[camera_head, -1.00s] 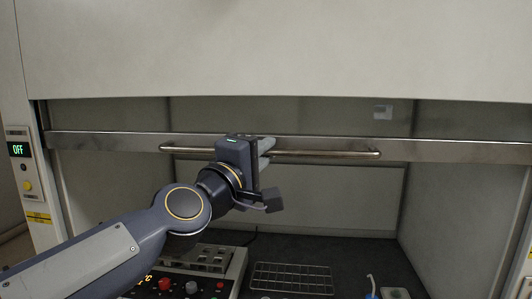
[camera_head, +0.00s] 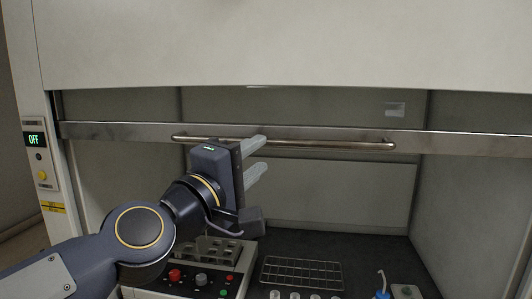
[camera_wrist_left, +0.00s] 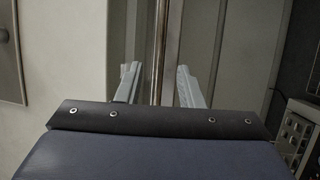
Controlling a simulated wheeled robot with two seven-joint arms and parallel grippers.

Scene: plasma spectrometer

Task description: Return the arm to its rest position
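My left gripper (camera_head: 263,154) is open and empty in front of the fume hood, with its two pale fingers apart. In the head view its upper finger overlaps the long metal handle (camera_head: 340,145) of the hood's sash. The left wrist view shows the open fingers (camera_wrist_left: 156,70) with the handle bar (camera_wrist_left: 168,40) running between them in the line of sight. I see no finger touching the bar, but the exact gap is hard to judge. My right gripper is not in view.
The raised sash leaves the hood opening clear below its metal rail (camera_head: 470,143). Inside are a control box (camera_head: 203,279) with coloured knobs, a wire rack (camera_head: 302,272), several vials and a blue-capped bottle (camera_head: 382,289). A side panel (camera_head: 38,150) reads OFF.

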